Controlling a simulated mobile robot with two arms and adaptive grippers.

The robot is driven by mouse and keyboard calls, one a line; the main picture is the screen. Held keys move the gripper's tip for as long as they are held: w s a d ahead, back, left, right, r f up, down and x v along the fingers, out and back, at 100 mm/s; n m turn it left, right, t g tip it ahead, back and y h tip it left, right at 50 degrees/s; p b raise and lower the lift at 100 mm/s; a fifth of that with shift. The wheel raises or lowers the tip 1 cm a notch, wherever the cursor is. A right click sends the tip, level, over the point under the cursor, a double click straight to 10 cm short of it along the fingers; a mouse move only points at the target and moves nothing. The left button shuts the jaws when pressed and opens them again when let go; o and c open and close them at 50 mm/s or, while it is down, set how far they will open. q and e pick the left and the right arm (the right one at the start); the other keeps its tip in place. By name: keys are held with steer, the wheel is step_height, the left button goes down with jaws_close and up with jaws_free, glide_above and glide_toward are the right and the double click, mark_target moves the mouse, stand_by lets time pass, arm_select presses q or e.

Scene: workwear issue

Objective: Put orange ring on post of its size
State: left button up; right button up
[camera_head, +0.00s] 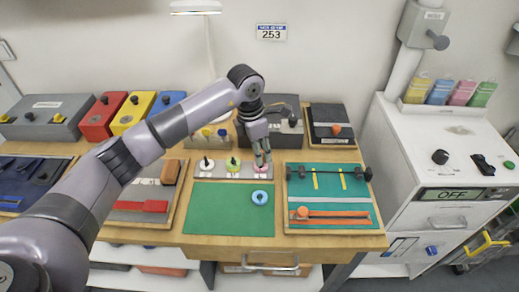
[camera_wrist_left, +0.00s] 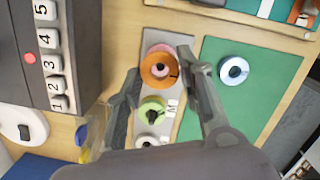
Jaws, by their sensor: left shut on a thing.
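My left gripper (camera_head: 262,163) is over the right end of a grey post board (camera_head: 220,178). In the left wrist view its fingers (camera_wrist_left: 158,66) are shut on the orange ring (camera_wrist_left: 158,71). The orange ring overlaps a pink ring (camera_wrist_left: 158,47) on the board; I cannot tell whether it is around a post or above one. A green ring (camera_wrist_left: 152,107) and a white ring (camera_wrist_left: 148,141) sit around dark posts on the board. In the head view the orange ring is not clearly visible.
A blue ring (camera_head: 260,197) lies on the green mat (camera_head: 220,212) in front of the board. A teal board with a bar (camera_head: 325,172) lies to the right. A numbered grey box (camera_wrist_left: 42,55) stands beside the board in the wrist view. Most of the mat is clear.

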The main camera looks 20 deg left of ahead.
arm_select(q)
steer(key=shift+f+b, duration=0.4)
steer(key=shift+f, duration=0.1)
stand_by(0.4)
steer(key=o, duration=0.8)
steer(key=o, duration=0.4)
steer(key=shift+r+p, duration=1.9)
steer(key=shift+r, duration=1.65)
